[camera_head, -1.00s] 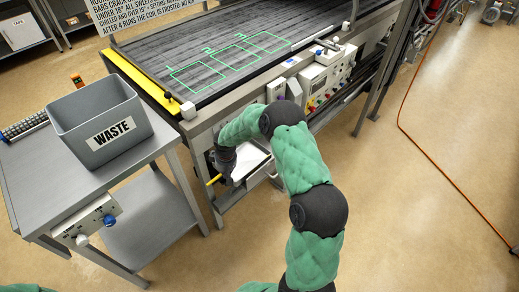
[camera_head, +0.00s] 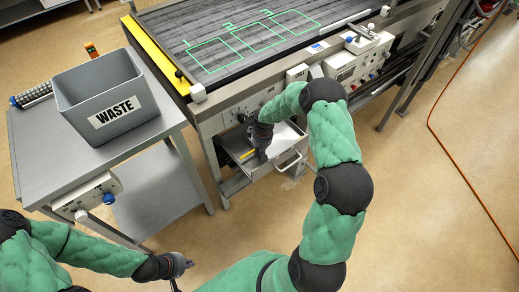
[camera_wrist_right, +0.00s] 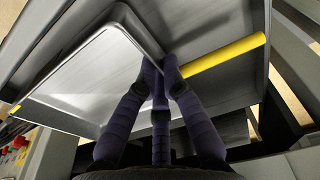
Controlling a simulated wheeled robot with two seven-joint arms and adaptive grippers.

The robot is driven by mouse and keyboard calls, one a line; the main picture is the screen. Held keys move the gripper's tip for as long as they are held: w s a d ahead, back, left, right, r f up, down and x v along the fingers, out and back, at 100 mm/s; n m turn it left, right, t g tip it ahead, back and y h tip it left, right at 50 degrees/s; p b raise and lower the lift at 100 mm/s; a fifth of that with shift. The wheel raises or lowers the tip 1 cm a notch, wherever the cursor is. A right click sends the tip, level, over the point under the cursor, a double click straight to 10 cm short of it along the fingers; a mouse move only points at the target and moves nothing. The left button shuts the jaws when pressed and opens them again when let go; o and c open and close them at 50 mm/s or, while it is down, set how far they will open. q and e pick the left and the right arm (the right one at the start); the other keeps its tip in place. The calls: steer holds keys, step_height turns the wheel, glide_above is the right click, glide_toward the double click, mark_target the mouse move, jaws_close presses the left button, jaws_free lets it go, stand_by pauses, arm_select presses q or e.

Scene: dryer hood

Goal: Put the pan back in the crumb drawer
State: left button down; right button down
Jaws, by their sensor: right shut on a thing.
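The crumb drawer (camera_head: 268,172) is pulled out from under the conveyor, its bar handle facing front. My right gripper (camera_head: 256,150) reaches down at the drawer's left part. In the right wrist view its fingers (camera_wrist_right: 163,72) are shut at the edge of the shallow grey metal pan (camera_wrist_right: 92,75), beside a yellow bar (camera_wrist_right: 225,56). The yellow bar also shows below the gripper in the head view. I cannot tell whether the pan rests on the drawer floor. My left gripper (camera_head: 182,264) is low at the front, away from the drawer; its jaws are too small to read.
A grey side table (camera_head: 40,150) with a waste bin (camera_head: 112,112) stands left of the drawer. The conveyor (camera_head: 230,50) and its control panel (camera_head: 355,65) lie above and behind. An orange hose (camera_head: 455,165) runs along the floor at right. The floor in front is open.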

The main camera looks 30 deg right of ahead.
steer(key=shift+w+f, duration=0.1)
steer(key=shift+d, duration=0.1)
steer(key=c, duration=1.4)
jaws_free()
steer(key=shift+r, duration=0.2)
steer(key=shift+s+r+p, duration=0.3)
steer(key=shift+r+p, duration=0.25)
steer(key=shift+r, duration=1.4)
steer(key=shift+s+r+p, duration=0.25)
steer(key=shift+r+p, duration=0.35)
steer(key=shift+r, duration=1.35)
steer(key=shift+s+r+p, duration=0.3)
steer(key=shift+r+p, duration=0.25)
steer(key=shift+r, duration=1.4)
